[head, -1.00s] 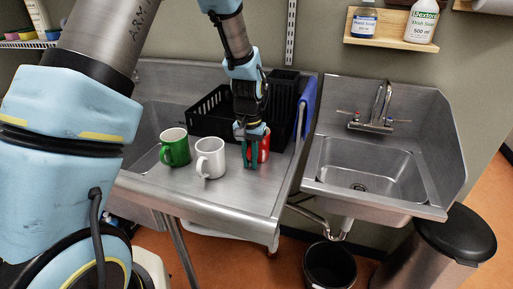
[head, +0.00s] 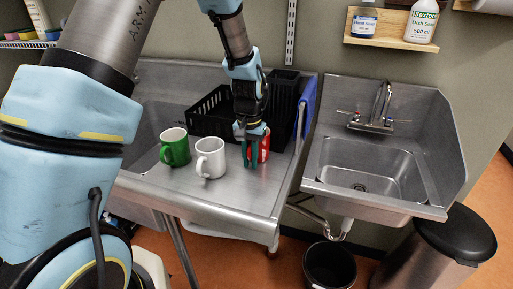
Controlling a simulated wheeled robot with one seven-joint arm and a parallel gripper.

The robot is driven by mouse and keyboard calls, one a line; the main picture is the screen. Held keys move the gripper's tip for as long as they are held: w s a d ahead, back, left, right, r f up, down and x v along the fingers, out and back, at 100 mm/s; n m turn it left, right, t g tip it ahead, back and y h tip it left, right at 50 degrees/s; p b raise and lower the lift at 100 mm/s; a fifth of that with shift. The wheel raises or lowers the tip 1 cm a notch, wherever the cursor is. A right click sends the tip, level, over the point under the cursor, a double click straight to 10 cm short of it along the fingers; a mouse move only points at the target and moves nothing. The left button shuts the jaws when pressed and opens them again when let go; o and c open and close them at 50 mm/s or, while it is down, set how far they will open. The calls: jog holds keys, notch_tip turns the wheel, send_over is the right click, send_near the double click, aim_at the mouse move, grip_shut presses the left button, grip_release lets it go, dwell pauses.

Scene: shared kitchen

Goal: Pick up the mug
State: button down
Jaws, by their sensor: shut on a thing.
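A red mug (head: 264,149) stands at the right of a row of mugs on the steel counter, in front of the black dish rack. My gripper (head: 253,160) points down at it, with its green fingers shut on the red mug and hiding part of it. The mug looks upright; I cannot tell whether it touches the counter. A white mug (head: 210,158) stands to the left of my gripper, apart from it. A green mug (head: 176,147) stands farther left.
A black dish rack (head: 208,115) stands close behind the mugs. A blue cloth (head: 308,101) hangs at the counter's right edge. A hand sink (head: 372,170) is to the right. The counter front (head: 225,198) is clear.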

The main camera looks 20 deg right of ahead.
jog(key=shift+r, duration=0.15)
notch_tip(320, 180, up, 18)
jog(key=b, duration=0.3)
jog(key=shift+b, duration=0.3)
dwell(0.7)
